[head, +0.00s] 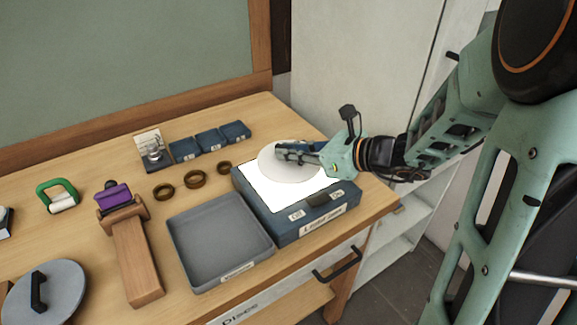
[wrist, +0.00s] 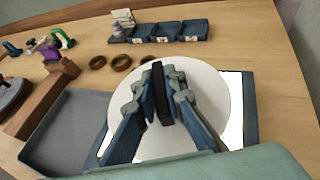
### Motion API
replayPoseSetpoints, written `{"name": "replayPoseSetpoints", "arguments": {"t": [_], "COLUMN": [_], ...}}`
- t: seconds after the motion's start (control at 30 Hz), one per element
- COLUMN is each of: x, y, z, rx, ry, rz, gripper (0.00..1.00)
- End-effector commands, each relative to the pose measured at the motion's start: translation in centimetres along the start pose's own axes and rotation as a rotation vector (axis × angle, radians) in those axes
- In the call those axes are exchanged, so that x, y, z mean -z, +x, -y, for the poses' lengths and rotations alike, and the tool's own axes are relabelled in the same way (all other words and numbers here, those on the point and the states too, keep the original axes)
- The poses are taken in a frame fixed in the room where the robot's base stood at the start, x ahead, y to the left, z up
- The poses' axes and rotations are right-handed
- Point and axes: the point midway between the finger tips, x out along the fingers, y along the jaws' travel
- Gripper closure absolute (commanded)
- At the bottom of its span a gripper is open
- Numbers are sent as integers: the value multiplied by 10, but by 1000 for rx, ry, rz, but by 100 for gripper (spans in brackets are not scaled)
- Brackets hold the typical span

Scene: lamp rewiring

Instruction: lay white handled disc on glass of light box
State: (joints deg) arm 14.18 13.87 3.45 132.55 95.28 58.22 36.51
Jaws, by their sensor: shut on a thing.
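The white disc (head: 272,168) is over the bright glass of the light box (head: 312,196), toward its back left part. The disc also shows in the wrist view (wrist: 212,92), where it covers much of the lit glass (wrist: 235,125). My gripper (head: 280,151) is shut on the disc's dark handle (wrist: 157,75), which stands up between the fingertips. The disc looks about level. I cannot tell whether it touches the glass or is slightly above it. The light box (head: 315,222) is dark blue with a label and a switch on its front.
A grey empty tray (head: 220,240) stands left of the light box. Behind are several brass rings (head: 195,179) and small blue bins (head: 208,141). A wooden stand (head: 136,255) holds a purple piece, and a grey handled disc (head: 45,290) lies at the front left.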

Motion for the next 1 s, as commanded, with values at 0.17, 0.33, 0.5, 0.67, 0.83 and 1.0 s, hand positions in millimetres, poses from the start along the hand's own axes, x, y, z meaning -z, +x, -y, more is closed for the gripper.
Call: {"name": "replayPoseSetpoints", "arguments": {"t": [0.17, 0.33, 0.5, 0.67, 0.83, 1.0], "x": [17, 34, 32, 34, 36, 36], "y": [14, 20, 20, 20, 21, 21], "z": [4, 4, 4, 3, 3, 3], "rx": [1, 1, 1, 1, 1, 1], "ry": [1, 0, 0, 0, 0, 0], "rz": [0, 1, 1, 1, 0, 0], "gripper": [100, 100, 100, 100, 82, 73]}}
